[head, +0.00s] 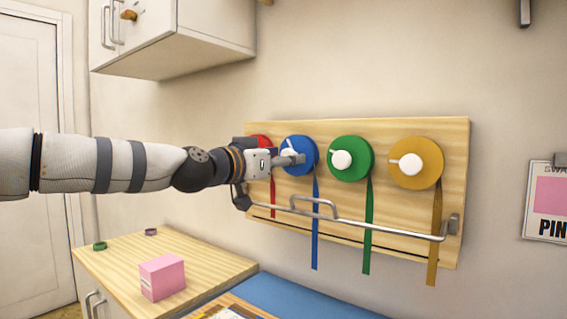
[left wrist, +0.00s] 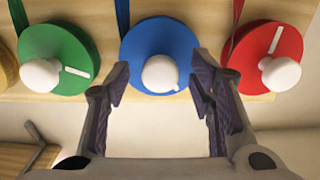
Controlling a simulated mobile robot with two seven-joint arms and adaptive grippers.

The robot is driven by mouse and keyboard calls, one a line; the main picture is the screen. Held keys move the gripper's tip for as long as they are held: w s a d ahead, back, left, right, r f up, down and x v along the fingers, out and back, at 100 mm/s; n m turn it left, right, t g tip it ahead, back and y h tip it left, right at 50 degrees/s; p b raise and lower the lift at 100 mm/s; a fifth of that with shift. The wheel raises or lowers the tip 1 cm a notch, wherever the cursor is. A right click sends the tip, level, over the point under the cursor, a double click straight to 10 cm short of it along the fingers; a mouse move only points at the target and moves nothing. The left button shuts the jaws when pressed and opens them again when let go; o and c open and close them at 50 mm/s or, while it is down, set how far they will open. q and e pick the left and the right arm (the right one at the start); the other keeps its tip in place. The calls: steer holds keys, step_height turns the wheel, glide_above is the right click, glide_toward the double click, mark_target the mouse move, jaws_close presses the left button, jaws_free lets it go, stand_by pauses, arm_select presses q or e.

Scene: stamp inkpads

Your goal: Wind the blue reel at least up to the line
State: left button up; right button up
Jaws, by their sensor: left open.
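The blue reel (head: 312,157) is mounted on a wooden board (head: 455,150) between the red and green reels. Its blue ribbon (head: 315,225) hangs down past the dark line (head: 343,241) and ends below the board. My left gripper (head: 296,158) is at the front of the blue reel and hides part of it. In the left wrist view, the blue reel (left wrist: 158,32) carries a round white knob (left wrist: 160,73). The open fingers of my left gripper (left wrist: 161,75) stand on either side of the knob, with gaps visible. My right gripper is not in view.
A metal rail (head: 380,226) with a raised loop runs across the board's lower front. The red (head: 262,141), green (head: 352,144) and yellow (head: 425,152) reels flank the blue one. A pink box (head: 162,277) stands on the wooden counter (head: 210,262) below.

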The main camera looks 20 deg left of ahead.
arm_select(q)
steer(key=shift+w+r, duration=0.1)
steer(key=c, duration=1.2)
steer(key=shift+o, duration=0.2)
